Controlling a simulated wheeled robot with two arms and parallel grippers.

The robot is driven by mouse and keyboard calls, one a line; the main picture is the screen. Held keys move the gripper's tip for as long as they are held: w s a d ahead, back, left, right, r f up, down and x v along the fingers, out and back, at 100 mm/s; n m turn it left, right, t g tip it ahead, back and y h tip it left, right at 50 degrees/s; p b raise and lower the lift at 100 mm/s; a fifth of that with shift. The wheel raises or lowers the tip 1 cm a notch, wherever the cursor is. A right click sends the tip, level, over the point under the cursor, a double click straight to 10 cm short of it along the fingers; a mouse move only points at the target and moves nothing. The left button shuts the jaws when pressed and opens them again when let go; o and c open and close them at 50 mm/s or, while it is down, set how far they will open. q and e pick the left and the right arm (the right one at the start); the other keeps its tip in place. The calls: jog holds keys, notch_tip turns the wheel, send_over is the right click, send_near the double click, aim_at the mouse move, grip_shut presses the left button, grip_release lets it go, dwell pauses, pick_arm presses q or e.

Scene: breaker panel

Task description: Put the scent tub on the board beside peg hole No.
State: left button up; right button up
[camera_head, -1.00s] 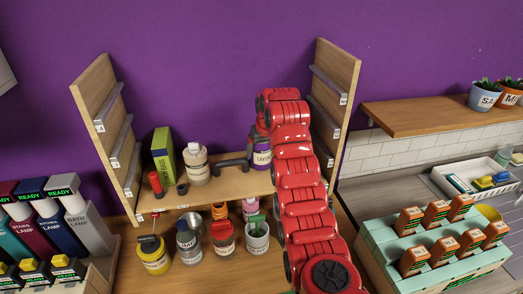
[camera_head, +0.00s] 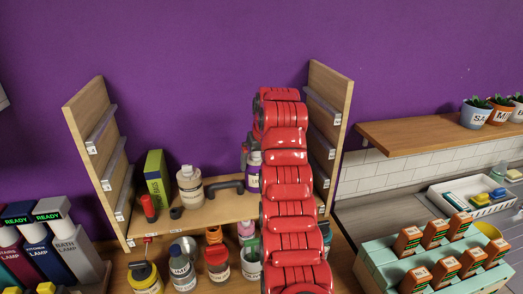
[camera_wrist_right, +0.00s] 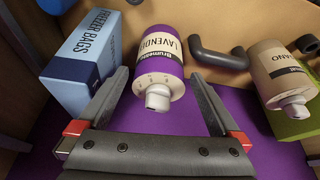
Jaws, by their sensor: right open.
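My right gripper (camera_wrist_right: 158,84) is open, with one dark finger on each side of the tub. Clear contact cannot be seen. In the head view my arm hides most of this gripper. No peg hole number is readable. My left gripper is not in view.
A blue freezer bags box (camera_wrist_right: 82,62) is close to one finger. A dark bent handle (camera_head: 224,186), an oregano-type bottle (camera_head: 190,188) and a green box (camera_head: 156,178) stand along the shelf. Side boards (camera_head: 92,150) rise at the shelf ends. Several containers stand below.

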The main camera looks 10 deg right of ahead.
jog(key=shift+b+v, duration=0.85)
jog(key=shift+v, duration=2.15)
jog(key=shift+f, duration=0.1)
